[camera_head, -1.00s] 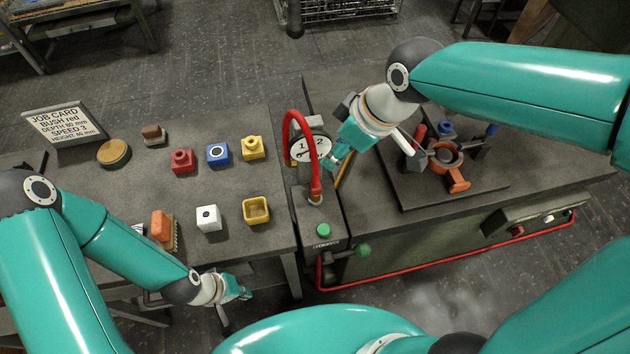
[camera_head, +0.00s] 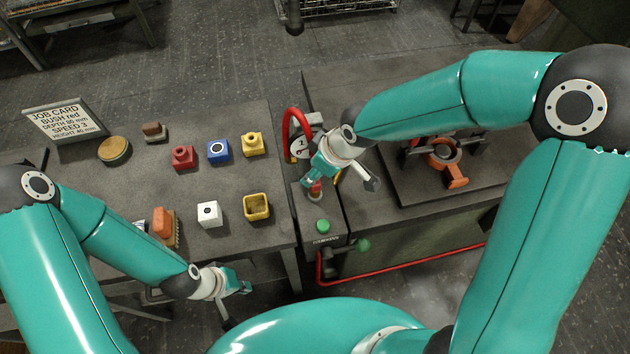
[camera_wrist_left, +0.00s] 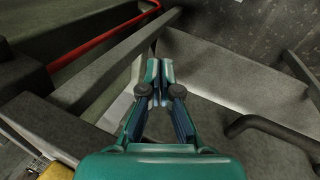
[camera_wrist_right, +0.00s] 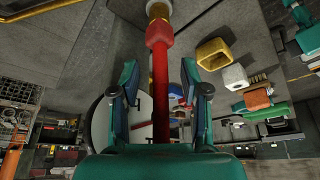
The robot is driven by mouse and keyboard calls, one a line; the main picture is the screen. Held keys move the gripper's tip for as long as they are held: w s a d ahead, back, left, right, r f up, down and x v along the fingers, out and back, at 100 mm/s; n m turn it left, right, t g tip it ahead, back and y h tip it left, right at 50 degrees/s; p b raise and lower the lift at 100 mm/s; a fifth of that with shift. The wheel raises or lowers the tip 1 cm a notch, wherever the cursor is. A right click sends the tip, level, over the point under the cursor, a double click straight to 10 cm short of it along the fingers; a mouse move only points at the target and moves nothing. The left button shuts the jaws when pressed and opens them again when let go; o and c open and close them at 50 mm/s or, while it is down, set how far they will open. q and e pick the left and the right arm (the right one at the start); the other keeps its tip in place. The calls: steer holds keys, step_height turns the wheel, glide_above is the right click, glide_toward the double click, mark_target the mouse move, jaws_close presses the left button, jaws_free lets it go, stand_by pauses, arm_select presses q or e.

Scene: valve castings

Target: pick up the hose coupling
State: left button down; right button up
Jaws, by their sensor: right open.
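The red hose coupling (camera_head: 316,188) stands on a brass fitting on the grey unit between the tables, mostly hidden behind my right gripper (camera_head: 311,178) in the head view. In the right wrist view the coupling (camera_wrist_right: 158,32) shows at the top, with the brass fitting (camera_wrist_right: 158,10) beyond it and the red hose (camera_wrist_right: 160,95) running down between the fingers. My right gripper is open, one finger on each side of the hose; contact cannot be told. My left gripper (camera_head: 242,288) is shut and empty, low by the left table's front edge.
The left table (camera_head: 120,195) bears red, blue, yellow and white blocks, a yellow open box (camera_head: 257,206), a brush (camera_head: 163,223) and a job card (camera_head: 65,122). A green button (camera_head: 323,226) sits in front of the coupling. An orange casting (camera_head: 443,157) is clamped on the right plate.

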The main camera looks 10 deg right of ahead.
steer(key=shift+a+f, duration=0.1)
steer(key=shift+f, duration=0.1)
jaws_close()
steer(key=shift+w+r, duration=0.1)
steer(key=shift+r, duration=0.1)
stand_by(0.4)
step_height(320, 180, up, 20)
stand_by(0.5)
steer(key=shift+f, duration=0.15)
